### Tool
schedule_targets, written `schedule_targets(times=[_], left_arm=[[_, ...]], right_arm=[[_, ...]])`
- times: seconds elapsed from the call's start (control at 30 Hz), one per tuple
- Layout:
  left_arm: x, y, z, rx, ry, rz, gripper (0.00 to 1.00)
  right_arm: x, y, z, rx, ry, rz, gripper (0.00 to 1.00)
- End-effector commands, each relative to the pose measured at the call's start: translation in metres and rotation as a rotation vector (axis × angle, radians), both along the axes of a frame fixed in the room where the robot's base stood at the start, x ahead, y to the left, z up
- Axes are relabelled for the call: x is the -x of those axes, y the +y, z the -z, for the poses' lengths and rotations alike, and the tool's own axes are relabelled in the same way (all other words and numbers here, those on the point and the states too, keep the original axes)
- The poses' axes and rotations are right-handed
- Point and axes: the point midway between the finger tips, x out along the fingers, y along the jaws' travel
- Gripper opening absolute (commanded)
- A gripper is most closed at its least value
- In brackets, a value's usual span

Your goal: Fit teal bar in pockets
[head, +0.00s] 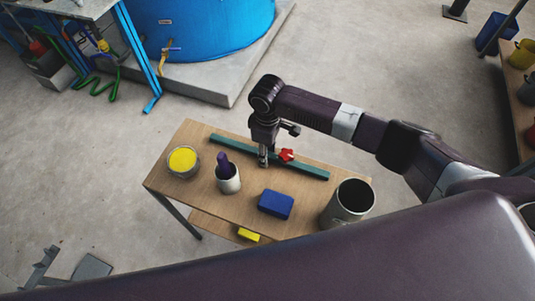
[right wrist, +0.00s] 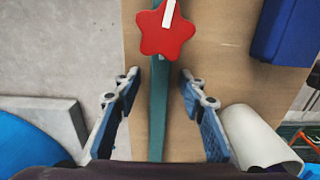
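A long teal bar (head: 312,173) lies along the far side of the wooden table. A red star-shaped knob (head: 286,155) sits on it near its middle. My right gripper (head: 264,162) is over the bar, just left of the knob. In the right wrist view, its fingers (right wrist: 159,88) are open, one on each side of the teal bar (right wrist: 158,112), with gaps to it. The red knob (right wrist: 167,31) shows beyond the fingertips. I cannot tell how far above the bar the fingertips are. My left gripper is not in view. I cannot make out any pockets for the bar.
A yellow block (head: 248,235) lies lower down. A blue tank (head: 215,30) stands behind.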

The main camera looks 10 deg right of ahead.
Motion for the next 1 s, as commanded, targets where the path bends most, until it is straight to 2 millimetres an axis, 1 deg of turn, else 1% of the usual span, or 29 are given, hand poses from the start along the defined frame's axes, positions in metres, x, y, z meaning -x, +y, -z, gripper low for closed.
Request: schedule_targets(times=[0.03, 0.13, 0.27, 0.4, 0.47, 0.5, 1.0], left_arm=[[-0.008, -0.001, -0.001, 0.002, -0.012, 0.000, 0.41], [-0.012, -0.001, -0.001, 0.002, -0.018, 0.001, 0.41], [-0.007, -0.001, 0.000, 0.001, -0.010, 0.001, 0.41], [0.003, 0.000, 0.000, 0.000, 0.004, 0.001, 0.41], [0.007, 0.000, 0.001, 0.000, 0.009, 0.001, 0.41], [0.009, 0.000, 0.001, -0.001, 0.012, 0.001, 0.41], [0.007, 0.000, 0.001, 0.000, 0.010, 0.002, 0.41]], right_arm=[[0.000, 0.000, 0.000, 0.000, 0.000, 0.000, 0.38], [0.000, 0.000, 0.000, 0.000, 0.000, 0.000, 0.38], [0.000, 0.000, 0.000, 0.001, 0.001, 0.000, 0.23], [0.000, 0.000, 0.000, 0.001, 0.000, 0.000, 0.08], [0.000, 0.000, 0.000, 0.001, 0.000, 0.001, 0.01], [0.000, 0.000, 0.000, 0.001, 0.000, 0.001, 0.00], [-0.001, 0.000, -0.004, 0.000, -0.002, 0.001, 0.00]])
